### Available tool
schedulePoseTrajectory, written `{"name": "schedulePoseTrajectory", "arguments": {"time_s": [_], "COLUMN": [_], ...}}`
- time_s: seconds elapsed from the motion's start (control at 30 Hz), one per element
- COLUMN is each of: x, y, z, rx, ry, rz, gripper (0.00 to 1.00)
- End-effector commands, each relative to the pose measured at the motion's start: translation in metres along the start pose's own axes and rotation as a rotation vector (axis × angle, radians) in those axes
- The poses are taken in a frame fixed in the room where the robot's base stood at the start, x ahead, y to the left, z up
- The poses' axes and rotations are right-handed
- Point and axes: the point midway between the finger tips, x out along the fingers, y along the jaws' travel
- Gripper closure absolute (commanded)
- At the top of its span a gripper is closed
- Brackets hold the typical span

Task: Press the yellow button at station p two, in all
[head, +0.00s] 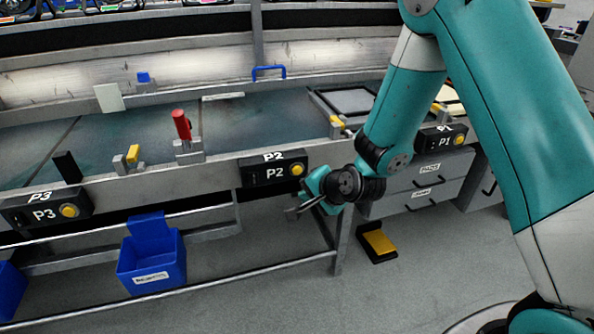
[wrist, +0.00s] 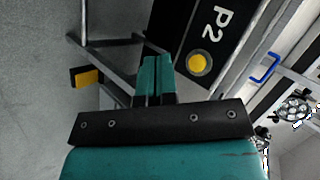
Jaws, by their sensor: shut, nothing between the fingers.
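The P2 station box (head: 262,172) is a black box on the front edge of the bench, marked P2. Its round yellow button (head: 297,169) is at the right end of the box. My gripper (head: 296,210) is shut and empty, below and close to the button in the head view. In the wrist view the shut fingers (wrist: 157,80) point toward the box, and the yellow button (wrist: 199,63) shows to their right. A gap between fingertips and button cannot be judged exactly, but I see no contact.
The P3 box (head: 45,209) is at the left and the P1 box (head: 440,140) at the right, each with a yellow button. A blue bin (head: 152,262) hangs below the bench. A yellow pedal (head: 379,242) is on the floor. A red-handled fixture (head: 182,125) stands on the bench.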

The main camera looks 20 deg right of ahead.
Motion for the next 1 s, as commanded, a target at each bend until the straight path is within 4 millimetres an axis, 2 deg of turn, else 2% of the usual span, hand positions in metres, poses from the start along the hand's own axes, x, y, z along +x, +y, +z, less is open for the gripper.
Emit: {"name": "schedulePoseTrajectory", "arguments": {"time_s": [0.2,0.4,1.0], "x": [0.022,0.035,0.039], "y": [-0.016,-0.025,-0.028], "z": [-0.017,-0.026,-0.029], "rx": [-0.001,0.0,0.0], "ry": [0.001,0.001,0.0], "rz": [0.0,0.001,0.001], "gripper": [1.0,1.0,1.0]}}
